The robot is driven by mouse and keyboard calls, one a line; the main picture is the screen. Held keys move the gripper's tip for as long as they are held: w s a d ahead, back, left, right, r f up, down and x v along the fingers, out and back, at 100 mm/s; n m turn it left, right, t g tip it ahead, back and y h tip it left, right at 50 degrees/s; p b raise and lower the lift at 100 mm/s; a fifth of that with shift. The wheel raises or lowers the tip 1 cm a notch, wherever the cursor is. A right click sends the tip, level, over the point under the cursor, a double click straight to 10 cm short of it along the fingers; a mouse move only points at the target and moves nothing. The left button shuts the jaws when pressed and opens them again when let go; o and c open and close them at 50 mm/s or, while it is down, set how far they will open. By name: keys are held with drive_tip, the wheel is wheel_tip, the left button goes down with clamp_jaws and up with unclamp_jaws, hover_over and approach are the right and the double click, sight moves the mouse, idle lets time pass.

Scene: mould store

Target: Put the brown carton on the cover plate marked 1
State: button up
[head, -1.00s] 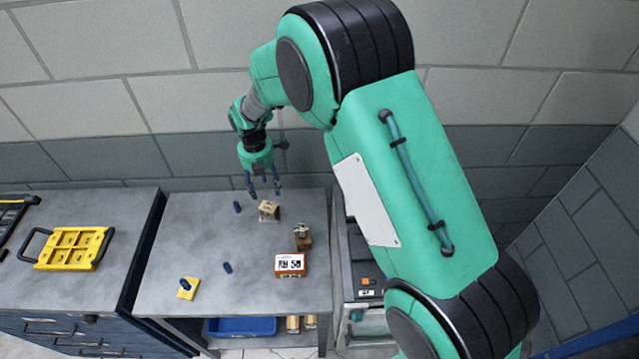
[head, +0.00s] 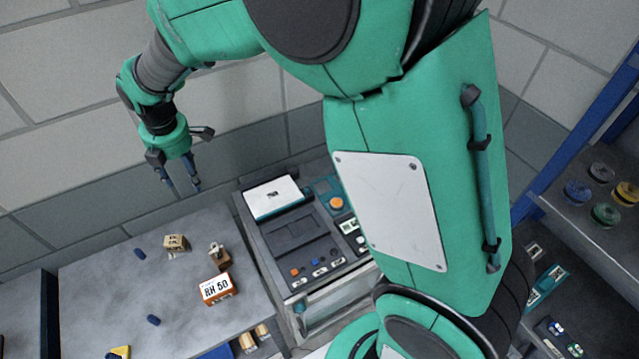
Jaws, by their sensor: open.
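My gripper (head: 183,186) is open and empty, above the back of the grey table (head: 105,275). A small tan-brown box (head: 176,243) stands on the table a little below it in the picture, apart from the fingers. A brown block-like thing (head: 221,259) with a paler piece on top stands to its right. An orange-brown box with a white label reading "RH 50" (head: 217,289) lies nearer the front. I cannot tell for sure which of these is the brown carton. I can make out no cover plate marked 1.
Dark blue pegs (head: 139,253) lie on the table, and a yellow plate (head: 120,352) is cut off below. Right of the table is a grey unit (head: 297,238) with a white-topped box (head: 272,197) and coloured knobs. A shelf (head: 590,225) with several rolls stands far right.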

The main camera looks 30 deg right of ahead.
drive_tip(key=s+d+r+m+t, duration=0.1)
drive_tip(key=s+d+r+m, duration=0.75)
drive_tip(key=s, duration=0.25)
drive_tip(key=s+d+r+m+t, duration=0.2)
drive_tip(key=s+d+r+m, duration=0.55)
drive_tip(key=s+d, duration=0.25)
drive_tip(key=s+d+m+t, duration=0.1)
drive_tip(key=s+d+m, duration=0.3)
drive_tip(key=s, duration=0.6)
drive_tip(key=m, duration=0.2)
drive_tip(key=shift+s+f+m, duration=0.25)
drive_tip(key=shift+f+m, duration=0.05)
drive_tip(key=shift+m, duration=0.1)
drive_tip(key=shift+d, duration=0.1)
wheel_tip(320, 180, down, 6)
drive_tip(key=b, duration=0.5)
drive_tip(key=shift+r+b, duration=0.1)
drive_tip(key=shift+b, duration=0.3)
drive_tip(key=shift+r, duration=0.1)
